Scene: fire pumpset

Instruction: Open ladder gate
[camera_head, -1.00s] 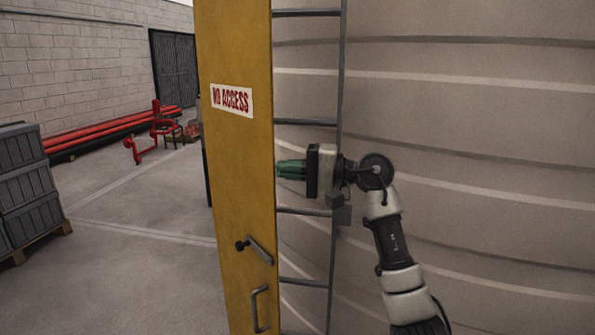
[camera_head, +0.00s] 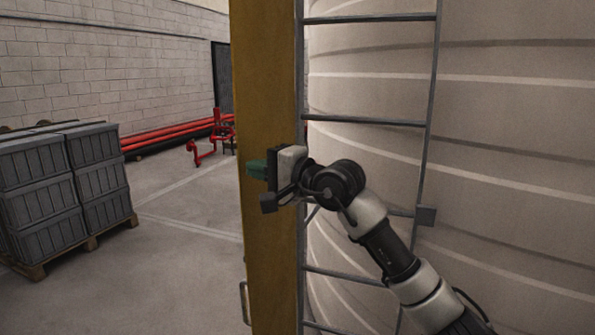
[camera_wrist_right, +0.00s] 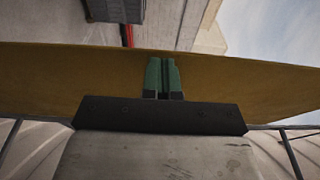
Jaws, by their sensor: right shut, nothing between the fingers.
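The ladder gate (camera_head: 268,90) is a tall yellow panel in front of the ladder (camera_head: 370,119). I see it at a steep angle, and its sign does not show now. Part of a handle (camera_head: 243,300) shows at its lower left edge. My right gripper (camera_head: 256,169) has green fingers, shut and empty, at the panel's inner side. In the right wrist view the shut fingers (camera_wrist_right: 163,75) lie across the yellow panel (camera_wrist_right: 75,85); I cannot tell whether they touch it. My left gripper is not in view.
Grey crates (camera_head: 55,185) stand stacked on a wooden pallet (camera_head: 80,250) at the left. Red pipes (camera_head: 175,136) lie by the brick wall. A large ribbed tank (camera_head: 510,150) fills the right side. The floor between crates and gate is clear.

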